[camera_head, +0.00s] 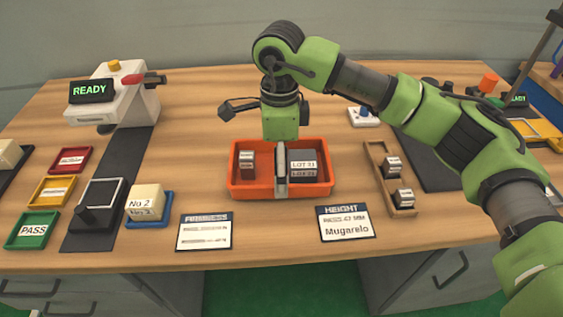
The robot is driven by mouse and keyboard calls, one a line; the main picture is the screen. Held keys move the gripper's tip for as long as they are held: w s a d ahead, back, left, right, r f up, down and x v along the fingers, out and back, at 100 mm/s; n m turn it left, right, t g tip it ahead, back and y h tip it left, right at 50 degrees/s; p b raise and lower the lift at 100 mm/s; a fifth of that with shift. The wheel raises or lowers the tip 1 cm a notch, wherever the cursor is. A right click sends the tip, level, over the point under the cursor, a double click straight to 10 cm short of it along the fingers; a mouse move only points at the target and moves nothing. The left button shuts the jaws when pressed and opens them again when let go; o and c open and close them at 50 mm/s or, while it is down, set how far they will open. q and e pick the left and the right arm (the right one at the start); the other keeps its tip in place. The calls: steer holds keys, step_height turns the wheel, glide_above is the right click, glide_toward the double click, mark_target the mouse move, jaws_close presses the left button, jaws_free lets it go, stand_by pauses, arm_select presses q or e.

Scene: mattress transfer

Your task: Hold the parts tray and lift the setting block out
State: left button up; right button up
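The orange parts tray (322,189) sits on the wooden table near the middle. A small brown labelled block (247,166) stands in its left part and a dark grey block marked LOT 31 (303,163) in its right part. I cannot tell which is the setting block. My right gripper (281,185) points down at the tray's middle, between the two blocks. One grey finger shows edge-on, overlapping the tray's front wall; the other is hidden, so its opening and grip cannot be told. My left gripper is not in view.
A wooden rack (376,173) with two dark blocks stands right of the tray. Two cards (205,231) (345,222) lie in front. A blue tray (150,220) with a cream No 2 block, coloured trays and a READY machine (115,92) stand left.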

arm_select(q)
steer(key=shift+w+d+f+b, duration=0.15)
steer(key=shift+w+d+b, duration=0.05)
steer(key=shift+b, duration=0.1)
arm_select(e)
steer(key=shift+f, duration=0.6)
